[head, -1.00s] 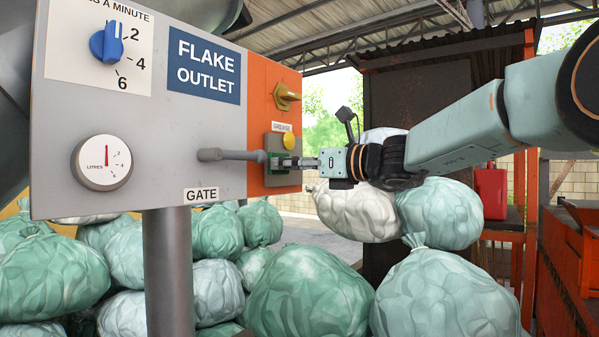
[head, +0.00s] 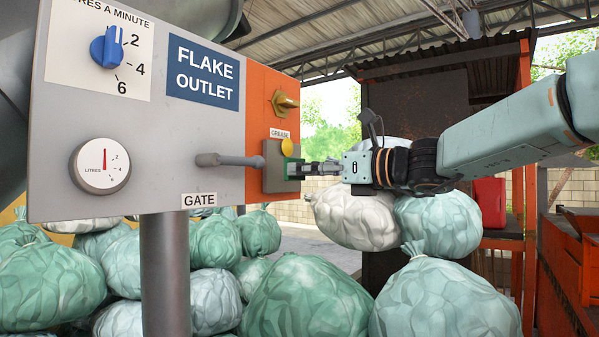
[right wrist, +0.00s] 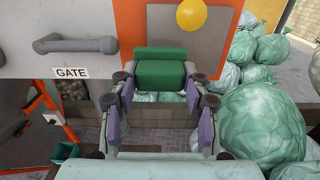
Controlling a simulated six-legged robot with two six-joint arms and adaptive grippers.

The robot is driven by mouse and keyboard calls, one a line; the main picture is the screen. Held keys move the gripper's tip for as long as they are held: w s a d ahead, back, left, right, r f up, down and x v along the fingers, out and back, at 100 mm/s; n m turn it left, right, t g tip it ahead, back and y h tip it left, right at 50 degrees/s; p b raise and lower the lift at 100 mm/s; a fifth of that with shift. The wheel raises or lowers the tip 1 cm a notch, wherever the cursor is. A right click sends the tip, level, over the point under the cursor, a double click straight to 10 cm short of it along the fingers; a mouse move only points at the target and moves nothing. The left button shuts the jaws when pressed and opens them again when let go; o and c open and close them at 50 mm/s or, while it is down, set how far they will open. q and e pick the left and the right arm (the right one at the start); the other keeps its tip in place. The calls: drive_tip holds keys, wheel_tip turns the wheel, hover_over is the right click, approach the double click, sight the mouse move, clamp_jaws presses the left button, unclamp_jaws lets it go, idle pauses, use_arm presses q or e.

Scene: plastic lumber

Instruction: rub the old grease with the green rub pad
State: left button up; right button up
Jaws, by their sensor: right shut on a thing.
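The green rub pad (head: 290,169) is held between the fingers of my right gripper (head: 300,169). In the right wrist view the pad (right wrist: 161,74) lies across the fingertips of the gripper (right wrist: 161,92). Under the GREASE label (head: 280,133) on the orange panel is a grey-brown square patch (head: 271,172), also in the right wrist view (right wrist: 172,32). The pad is at this patch's right part and hides some of it. I cannot tell whether pad and patch touch. No separate grease smear can be made out. My left gripper is not in view.
A grey gate handle (head: 228,160) sticks out left of the patch, and a brass fitting (head: 284,103) sits higher up. Several filled bags (head: 305,297) lie below and behind.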

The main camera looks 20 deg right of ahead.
drive_tip(key=shift+s+d, duration=0.3)
drive_tip(key=shift+s, duration=0.15)
drive_tip(key=shift+s+d, duration=0.1)
drive_tip(key=v, duration=0.3)
idle(0.3)
drive_tip(key=shift+f, duration=0.1)
